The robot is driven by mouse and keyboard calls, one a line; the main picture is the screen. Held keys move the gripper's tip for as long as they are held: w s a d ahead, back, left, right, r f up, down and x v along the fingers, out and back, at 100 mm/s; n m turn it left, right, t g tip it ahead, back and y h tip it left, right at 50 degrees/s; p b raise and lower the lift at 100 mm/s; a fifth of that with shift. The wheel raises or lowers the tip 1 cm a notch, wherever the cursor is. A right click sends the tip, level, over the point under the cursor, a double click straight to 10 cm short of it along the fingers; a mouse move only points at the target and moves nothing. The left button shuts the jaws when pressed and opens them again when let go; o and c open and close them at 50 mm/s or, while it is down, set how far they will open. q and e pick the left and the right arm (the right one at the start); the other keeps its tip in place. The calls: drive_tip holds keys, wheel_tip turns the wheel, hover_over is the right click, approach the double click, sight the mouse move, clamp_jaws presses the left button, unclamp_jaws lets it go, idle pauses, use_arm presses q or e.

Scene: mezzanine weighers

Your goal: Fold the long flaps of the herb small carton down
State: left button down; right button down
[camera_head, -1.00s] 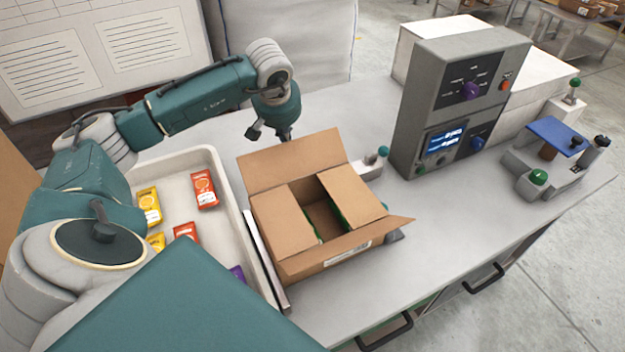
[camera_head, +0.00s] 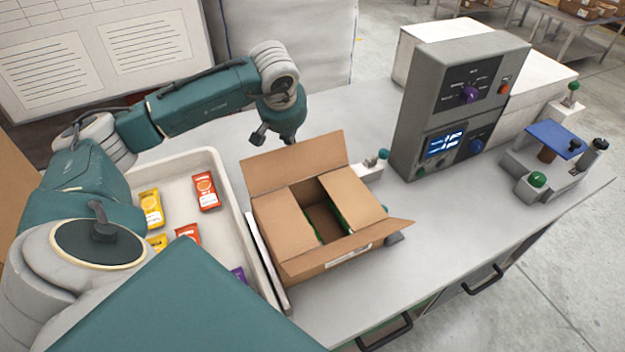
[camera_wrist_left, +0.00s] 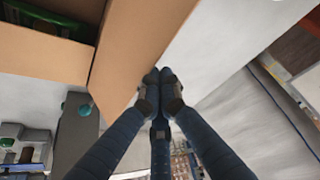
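The herb small carton (camera_head: 312,268) stands open on the grey bench. Its left short flap (camera_head: 283,218) and right short flap (camera_head: 354,197) lie folded inward, with a dark gap and green edges between them. The back long flap (camera_head: 293,163) stands up, leaning back. The front long flap (camera_head: 372,238) slants outward. My left gripper (camera_head: 274,137) is just behind the back long flap, near its top edge. In the left wrist view its fingertips (camera_wrist_left: 160,78) are together and empty beside the tan flap (camera_wrist_left: 134,45); contact is unclear. My right gripper is out of view.
A white tray (camera_head: 222,160) with several coloured packets is left of the carton. A grey control unit (camera_head: 462,105) with a lit display stands right. A green-knobbed fitting (camera_head: 372,168) is close behind the carton. A blue-topped device (camera_head: 556,136) is far right. Bench between is clear.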

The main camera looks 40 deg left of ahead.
sight(297, 150)
use_arm(q)
drive_tip(key=d, duration=0.1)
drive_tip(key=s+d, duration=0.1)
drive_tip(key=d, duration=0.1)
drive_tip(key=shift+s+d+f, duration=0.2)
drive_tip(key=shift+s+d, duration=0.1)
drive_tip(key=shift+s, duration=0.1)
drive_tip(key=shift+w, duration=0.2)
drive_tip(key=shift+w+a, duration=0.15)
drive_tip(key=shift+r+p, duration=0.2)
drive_tip(key=shift+p, duration=0.1)
drive_tip(key=s+d, duration=0.1)
drive_tip(key=s+d+r, duration=0.1)
drive_tip(key=d, duration=0.1)
